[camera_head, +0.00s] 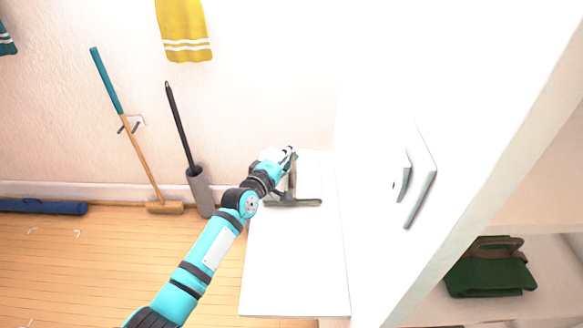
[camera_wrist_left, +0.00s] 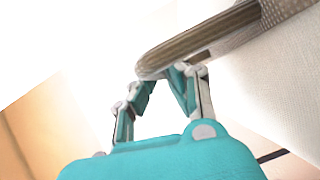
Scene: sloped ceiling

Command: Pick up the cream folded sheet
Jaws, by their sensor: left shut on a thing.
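My left gripper (camera_head: 290,154) is above the back end of the white bench top (camera_head: 295,270). It is shut on the brownish handle (camera_head: 292,182) of a grey T-shaped tool (camera_head: 300,202). In the left wrist view the fingers (camera_wrist_left: 165,85) meet the rounded end of this grey-brown handle (camera_wrist_left: 205,35). A pale, finely textured surface (camera_wrist_left: 280,80) fills the right of that view; I cannot tell whether it is the cream folded sheet. No cream folded sheet stands out clearly in the head view, where the bench area is very bright. My right gripper is not in view.
A tall white cabinet side with a handle (camera_head: 420,190) borders the bench on the right. A green folded item (camera_head: 490,270) lies on a shelf beyond. The floor at left is mostly clear.

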